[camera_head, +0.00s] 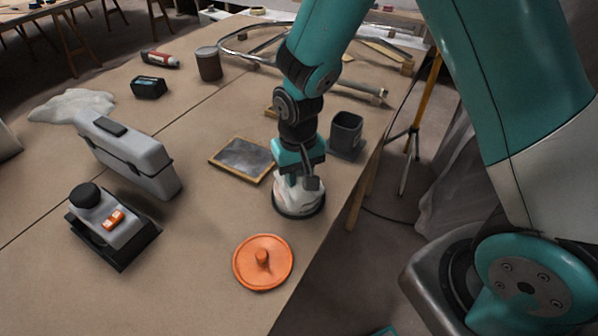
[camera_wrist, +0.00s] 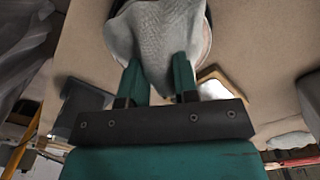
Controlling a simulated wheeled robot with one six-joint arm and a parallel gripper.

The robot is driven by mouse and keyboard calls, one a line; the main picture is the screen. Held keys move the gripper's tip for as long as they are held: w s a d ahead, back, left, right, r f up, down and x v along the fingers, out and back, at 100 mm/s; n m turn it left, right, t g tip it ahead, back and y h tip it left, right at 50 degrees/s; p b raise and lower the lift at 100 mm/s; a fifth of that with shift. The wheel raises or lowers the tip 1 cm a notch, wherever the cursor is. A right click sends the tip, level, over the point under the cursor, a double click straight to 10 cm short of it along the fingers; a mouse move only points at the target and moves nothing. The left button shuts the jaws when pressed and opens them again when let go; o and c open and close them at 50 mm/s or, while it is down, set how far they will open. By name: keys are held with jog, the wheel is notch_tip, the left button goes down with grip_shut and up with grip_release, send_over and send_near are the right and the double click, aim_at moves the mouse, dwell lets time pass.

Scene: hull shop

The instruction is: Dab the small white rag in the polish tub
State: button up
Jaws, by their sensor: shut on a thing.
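My gripper (camera_head: 299,178) points down over the polish tub (camera_head: 299,210), a low round dark-rimmed container near the right edge of the table. The gripper is shut on the small white rag (camera_head: 291,195), which hangs at the tub's mouth and hides most of its inside. In the wrist view the rag (camera_wrist: 160,35) is pinched between the two teal fingers (camera_wrist: 157,75), with a bit of the tub's round rim (camera_wrist: 209,40) beside it. I cannot tell whether the rag touches the polish. An orange lid (camera_head: 263,262) with a knob lies on the table in front of the tub.
A framed slate (camera_head: 241,159) lies left of the tub, and a dark square cup (camera_head: 346,132) stands behind it. A grey case (camera_head: 127,155), a sander (camera_head: 110,222) and a larger white cloth (camera_head: 72,106) are at left. The table's right edge is close.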

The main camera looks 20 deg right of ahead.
jog(key=shift+f, duration=0.45)
dwell(1.1)
jog(key=shift+r, duration=0.15)
notch_tip(320, 180, up, 7)
jog(key=p, duration=0.6)
dwell(0.5)
